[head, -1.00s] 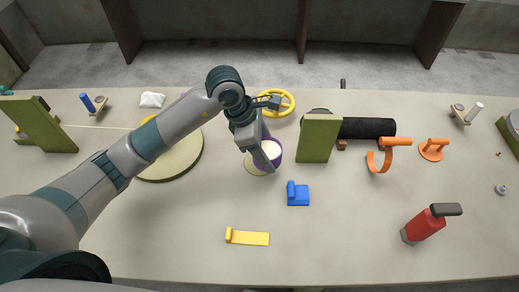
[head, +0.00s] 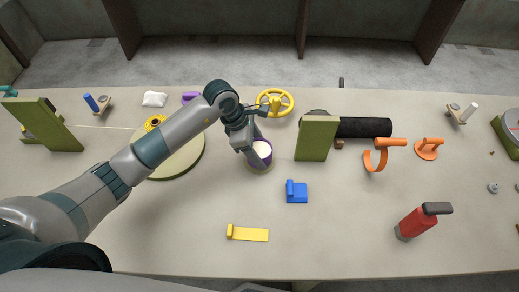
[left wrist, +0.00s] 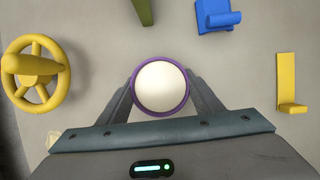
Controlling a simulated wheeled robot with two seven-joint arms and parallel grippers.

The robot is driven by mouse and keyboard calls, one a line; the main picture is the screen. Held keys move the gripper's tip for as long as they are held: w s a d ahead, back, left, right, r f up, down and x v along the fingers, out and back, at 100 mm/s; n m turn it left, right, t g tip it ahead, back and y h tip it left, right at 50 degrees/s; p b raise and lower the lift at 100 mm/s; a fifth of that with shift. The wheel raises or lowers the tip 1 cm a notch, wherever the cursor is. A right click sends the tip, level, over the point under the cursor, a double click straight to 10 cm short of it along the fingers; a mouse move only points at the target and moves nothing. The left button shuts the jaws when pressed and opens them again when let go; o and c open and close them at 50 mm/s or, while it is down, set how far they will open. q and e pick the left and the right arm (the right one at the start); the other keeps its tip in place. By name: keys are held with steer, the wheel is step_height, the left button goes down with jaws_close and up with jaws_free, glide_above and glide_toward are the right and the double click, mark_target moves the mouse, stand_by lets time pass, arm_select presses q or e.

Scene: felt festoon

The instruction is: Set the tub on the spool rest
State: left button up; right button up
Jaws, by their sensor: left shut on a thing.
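The tub (head: 263,151) is a small purple cup with a white top, upright near the middle of the table. My left gripper (head: 255,153) is shut on it, with one finger on each side. In the left wrist view the tub (left wrist: 161,87) sits between the fingertips, its round white top facing the camera. My right gripper is out of view.
A yellow handwheel (head: 275,102) stands behind the tub and a green upright board (head: 317,138) to its right. A blue bracket (head: 297,191) and yellow bracket (head: 247,233) lie in front. A large olive disc (head: 180,160) lies left, under my arm.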

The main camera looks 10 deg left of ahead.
arm_select(q)
steer(key=shift+f, duration=0.5)
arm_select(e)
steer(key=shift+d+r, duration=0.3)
arm_select(q)
steer(key=shift+f, duration=0.2)
steer(key=o, duration=1.3)
steer(key=shift+o, duration=0.2)
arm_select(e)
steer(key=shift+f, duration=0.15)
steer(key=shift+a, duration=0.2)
